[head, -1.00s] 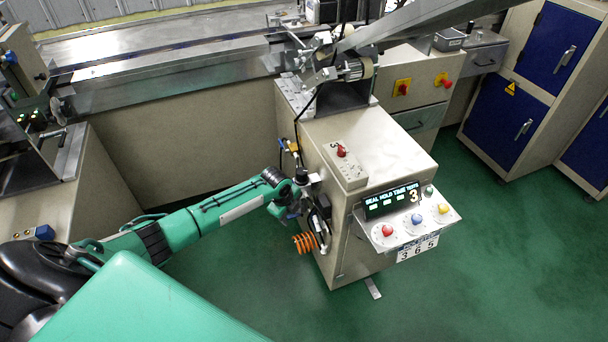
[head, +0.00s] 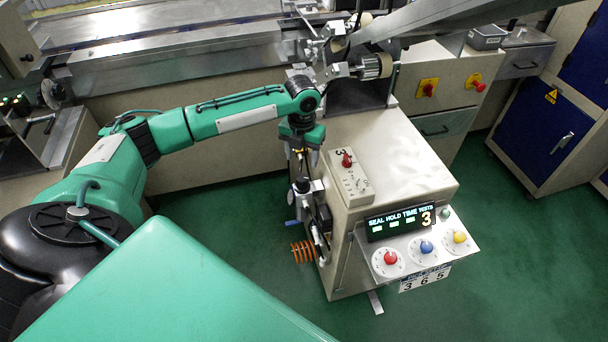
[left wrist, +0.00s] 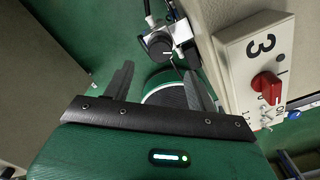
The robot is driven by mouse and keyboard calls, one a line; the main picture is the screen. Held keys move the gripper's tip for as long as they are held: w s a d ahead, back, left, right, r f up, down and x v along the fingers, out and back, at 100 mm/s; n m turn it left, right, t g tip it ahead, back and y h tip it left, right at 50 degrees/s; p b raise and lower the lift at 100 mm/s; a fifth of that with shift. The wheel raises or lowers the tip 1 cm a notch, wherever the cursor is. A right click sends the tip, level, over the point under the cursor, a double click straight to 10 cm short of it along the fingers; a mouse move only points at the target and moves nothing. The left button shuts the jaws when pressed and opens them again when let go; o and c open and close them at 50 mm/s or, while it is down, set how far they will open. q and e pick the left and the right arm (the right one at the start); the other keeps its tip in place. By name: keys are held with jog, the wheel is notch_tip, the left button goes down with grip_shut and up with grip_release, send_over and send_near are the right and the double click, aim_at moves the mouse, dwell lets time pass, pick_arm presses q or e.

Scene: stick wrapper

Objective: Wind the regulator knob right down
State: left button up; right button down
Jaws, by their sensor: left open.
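The regulator knob (left wrist: 157,46) is black and round with a pale mark, at the top of the left wrist view. It sits on a white and silver fitting (left wrist: 181,30). In the head view the regulator assembly (head: 301,188) is on the left side of the beige machine, and its knob is hard to make out beneath my wrist. My left gripper (left wrist: 158,74) is open, with its two fingers apart. In the wrist view the knob lies beyond the fingertips, with no contact visible. In the head view the left gripper (head: 300,151) points down above the regulator. My right gripper is not in view.
A control box (head: 349,178) with a red switch stands on the machine close by; the switch (left wrist: 267,86) also shows in the wrist view. An orange coiled hose (head: 303,252) and a blue lever (head: 292,223) are below the regulator. A display panel (head: 402,221) faces front. Green floor lies open left.

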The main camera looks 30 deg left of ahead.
aim_at(302, 176)
pick_arm(q)
notch_tip(302, 176, down, 9)
jog(key=shift+w+f, duration=0.1)
jog(key=shift+f, duration=0.05)
jog(key=c, duration=1)
